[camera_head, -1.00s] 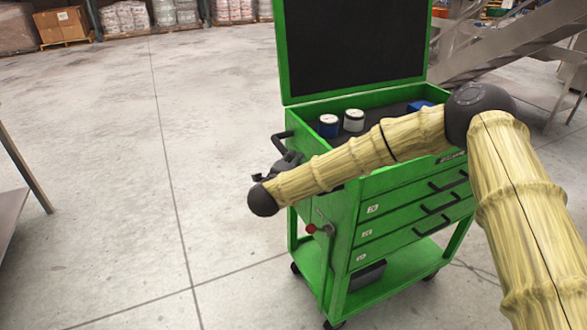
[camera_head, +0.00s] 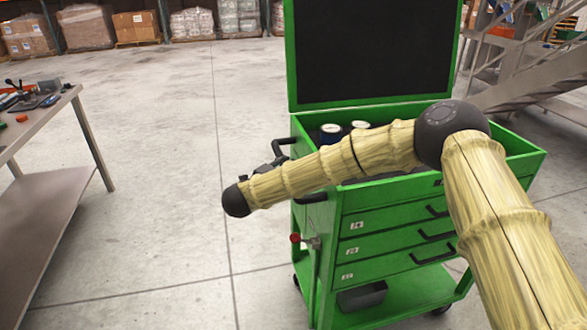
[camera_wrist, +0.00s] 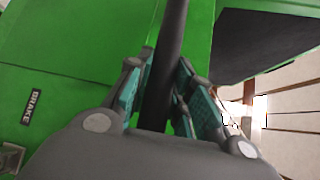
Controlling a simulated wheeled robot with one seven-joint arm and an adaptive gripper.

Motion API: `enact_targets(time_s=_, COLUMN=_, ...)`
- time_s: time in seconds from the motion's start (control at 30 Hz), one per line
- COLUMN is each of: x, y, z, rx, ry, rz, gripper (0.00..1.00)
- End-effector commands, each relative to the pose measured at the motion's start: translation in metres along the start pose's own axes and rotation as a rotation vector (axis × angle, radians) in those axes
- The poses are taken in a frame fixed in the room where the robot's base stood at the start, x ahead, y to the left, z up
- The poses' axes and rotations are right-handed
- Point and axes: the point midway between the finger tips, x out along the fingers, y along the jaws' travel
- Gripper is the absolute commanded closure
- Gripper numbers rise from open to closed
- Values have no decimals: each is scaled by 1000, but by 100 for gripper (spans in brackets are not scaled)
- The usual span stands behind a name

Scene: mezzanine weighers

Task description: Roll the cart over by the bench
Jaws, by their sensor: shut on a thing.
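The green cart (camera_head: 330,245) stands on castors in front of me, with drawers, an open top tray and a raised dark panel. Its black push handle (camera_head: 283,145) is on the left side. My gripper (camera_wrist: 158,95) is shut on the handle bar (camera_wrist: 168,40), which passes between its two teal-padded fingers in the wrist view. In the head view my arm hides most of the gripper (camera_head: 264,170). The bench (camera_head: 62,115) stands at the left, apart from the cart, with a lower shelf.
A red-knobbed lever (camera_head: 296,238) is on the cart's side, and a "BRAKE" label (camera_wrist: 32,103) shows in the wrist view. Round containers (camera_head: 331,133) sit in the cart's tray. Clear concrete floor (camera_head: 165,190) lies between bench and cart. Metal stairs (camera_head: 530,75) rise at the right; pallets (camera_head: 137,27) line the back.

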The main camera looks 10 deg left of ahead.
Motion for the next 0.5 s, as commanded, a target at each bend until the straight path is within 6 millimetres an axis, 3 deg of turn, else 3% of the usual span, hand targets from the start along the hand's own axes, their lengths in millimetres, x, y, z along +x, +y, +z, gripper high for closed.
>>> enact_targets(time_s=0.47, x=-6, y=1, z=8, rx=0, ry=-6, rz=0, gripper=100)
enact_targets(time_s=0.5, x=-6, y=1, z=8, rx=0, ry=-6, rz=0, gripper=70)
